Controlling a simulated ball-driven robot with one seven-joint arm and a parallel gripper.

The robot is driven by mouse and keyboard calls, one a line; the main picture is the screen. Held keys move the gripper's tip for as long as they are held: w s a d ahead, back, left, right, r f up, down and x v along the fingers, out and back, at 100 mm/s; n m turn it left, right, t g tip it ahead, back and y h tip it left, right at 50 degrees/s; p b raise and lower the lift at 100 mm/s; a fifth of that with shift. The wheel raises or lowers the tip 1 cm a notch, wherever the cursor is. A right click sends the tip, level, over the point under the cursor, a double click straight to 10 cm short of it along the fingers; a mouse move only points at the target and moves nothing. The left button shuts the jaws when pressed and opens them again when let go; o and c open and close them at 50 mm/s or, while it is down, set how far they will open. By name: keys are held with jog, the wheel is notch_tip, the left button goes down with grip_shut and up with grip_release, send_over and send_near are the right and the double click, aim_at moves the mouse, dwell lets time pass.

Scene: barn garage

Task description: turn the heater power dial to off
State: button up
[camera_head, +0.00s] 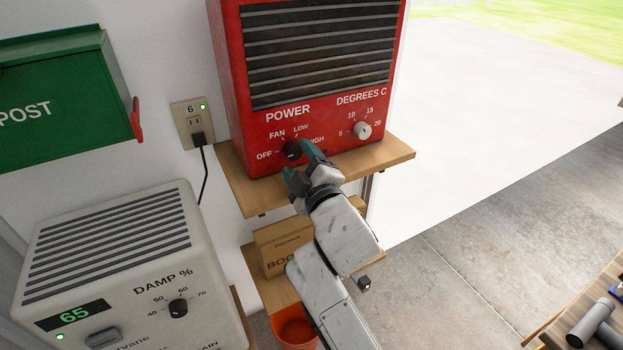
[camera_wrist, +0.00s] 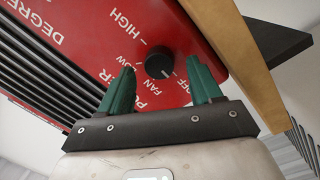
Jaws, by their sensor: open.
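The red heater (camera_head: 322,124) stands on a wooden shelf and has a black power dial (camera_head: 292,150) low on its front. OFF, FAN, LOW and HIGH are printed around the dial. My gripper (camera_head: 294,158) is open at the dial, with its green fingers pointing at the panel. In the wrist view the dial (camera_wrist: 158,62) shows between the two fingertips (camera_wrist: 160,66), with a gap on each side. I cannot tell how far the tips reach over it. The dial's pointer is too small to read surely.
The white degrees dial (camera_head: 362,130) is to the right on the same panel. The wooden shelf edge (camera_head: 390,160) juts out under the heater. A cream dehumidifier (camera_head: 120,270), a green post box (camera_head: 65,90) and a plugged-in socket (camera_head: 192,120) are to the left.

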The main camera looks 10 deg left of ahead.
jog(key=v, duration=0.9)
jog(key=shift+s+d+f, duration=0.1)
jog(key=shift+d+f, duration=0.05)
